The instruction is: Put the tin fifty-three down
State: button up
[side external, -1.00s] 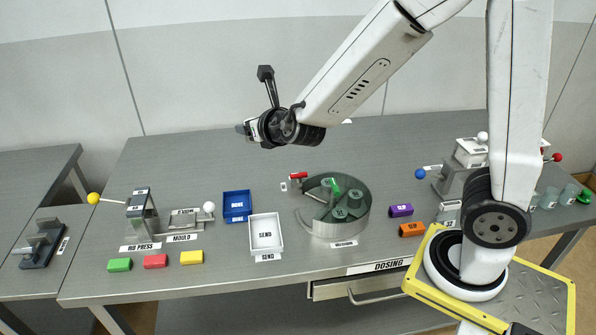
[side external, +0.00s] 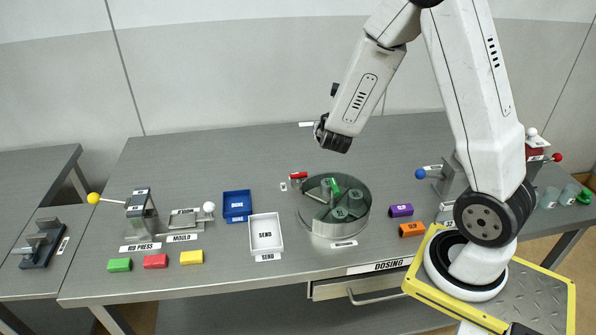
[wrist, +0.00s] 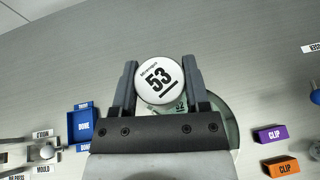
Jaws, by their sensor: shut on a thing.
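Tin fifty-three (wrist: 160,79), with a round white lid marked 53, sits between the two fingers of my gripper (wrist: 162,82) in the wrist view. The fingers are shut on its sides, and the lid faces the camera. In the side external view my wrist is high over the back of the table, right of centre. My fingers and the tin are hidden behind it there. Below the tin in the wrist view, part of another thing marked 52 (wrist: 181,107) shows.
Purple (side external: 401,210) and orange (side external: 411,229) clips lie right of the drum. The back of the table is mostly clear.

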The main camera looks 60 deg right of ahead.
jog(key=s+d+f+m+g+h, duration=0.1)
jog(key=s+d+f+m+g, duration=0.2)
jog(key=s+d, duration=0.4)
jog(key=s+d+f+m+g+h, duration=0.2)
jog(key=s+d+f+m+g, duration=0.15)
jog(key=s+d, duration=0.3)
send_over(363, 164)
jog(key=shift+n, duration=0.25)
jog(key=f, duration=0.6)
jog(key=s+f, duration=0.1)
jog(key=f, duration=0.2)
jog(key=shift+a+f, duration=0.1)
jog(key=shift+a, duration=0.2)
jog(key=shift+w+d+f, duration=0.2)
jog(key=shift+w+f, duration=0.05)
jog(key=shift+f, duration=0.1)
jog(key=shift+w+d+f, duration=0.1)
jog(key=shift+w+f, duration=0.05)
jog(key=shift+f, duration=1.6)
jog(key=shift+f, duration=0.15)
